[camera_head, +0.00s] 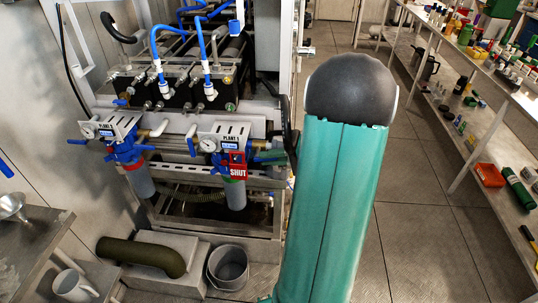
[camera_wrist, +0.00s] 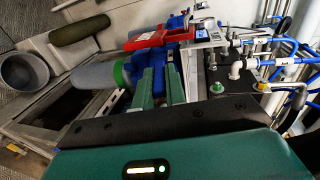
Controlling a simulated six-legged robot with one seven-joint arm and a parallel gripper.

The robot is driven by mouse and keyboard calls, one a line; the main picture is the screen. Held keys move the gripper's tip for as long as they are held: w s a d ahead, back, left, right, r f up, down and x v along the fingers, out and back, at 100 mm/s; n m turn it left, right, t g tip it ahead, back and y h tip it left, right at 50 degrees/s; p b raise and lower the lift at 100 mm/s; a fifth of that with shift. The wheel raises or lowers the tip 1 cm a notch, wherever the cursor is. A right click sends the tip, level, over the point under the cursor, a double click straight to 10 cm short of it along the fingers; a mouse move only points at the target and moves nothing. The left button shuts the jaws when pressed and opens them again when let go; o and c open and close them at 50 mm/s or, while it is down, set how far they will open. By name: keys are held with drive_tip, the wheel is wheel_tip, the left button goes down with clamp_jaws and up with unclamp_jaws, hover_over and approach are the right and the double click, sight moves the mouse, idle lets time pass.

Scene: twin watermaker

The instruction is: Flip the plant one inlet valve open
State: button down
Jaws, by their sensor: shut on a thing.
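The PLANT 1 unit (camera_head: 225,132) is the right of two blue filter units in the head view, with a round gauge, a white label and a grey bowl below. A red plate (camera_head: 238,170) on it reads SHUT. My gripper (camera_head: 262,157) reaches it from the right, its green fingers beside the red plate. In the wrist view, the fingers (camera_wrist: 158,75) are close together against the blue valve body (camera_wrist: 165,60), shut on a valve part. The gripped part is mostly hidden by the fingers. Red parts (camera_wrist: 160,38) show just beyond.
A second blue unit (camera_head: 122,145) stands to the left. Blue hoses (camera_head: 160,45) and fittings rise behind. A grey bucket (camera_head: 228,265) and a dark green cylinder (camera_head: 140,256) sit below. Shelves (camera_head: 490,150) line the right; the floor (camera_head: 420,220) between is clear.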

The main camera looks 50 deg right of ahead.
drive_tip(key=shift+f+t+y, duration=0.45)
drive_tip(key=shift+t+y, duration=0.45)
drive_tip(key=c, duration=1.7)
unclamp_jaws()
drive_tip(key=shift+s, duration=0.1)
drive_tip(key=v, duration=1.3)
drive_tip(key=shift+s+d+f, duration=0.2)
drive_tip(key=shift+s+f, duration=0.05)
drive_tip(key=shift+s, duration=0.05)
